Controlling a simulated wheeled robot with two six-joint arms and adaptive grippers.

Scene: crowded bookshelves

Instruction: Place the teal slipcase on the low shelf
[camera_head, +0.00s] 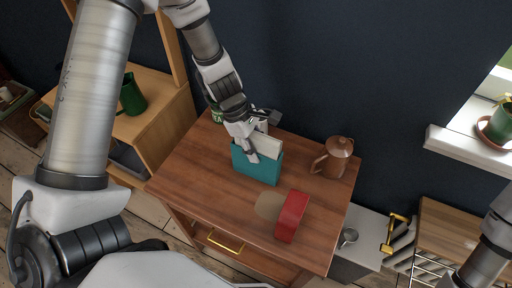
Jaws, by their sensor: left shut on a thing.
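The teal slipcase (258,167) stands upright on the brown wooden cabinet top (190,172), with pale pages or a pale block showing at its upper edge. My left gripper (252,152) reaches down from above and is shut on the slipcase. Its fingers hide part of the near face. I cannot tell whether the slipcase's bottom touches the wood. I cannot tell which surface is the low shelf. Part of my right arm shows at the lower right, but its gripper is out of view.
A red box-like object (291,216) and a brown pitcher (336,157) stand on the cabinet top. At right are a yellow dumbbell (394,233), a wooden-topped rack (445,225) and a windowsill (465,150).

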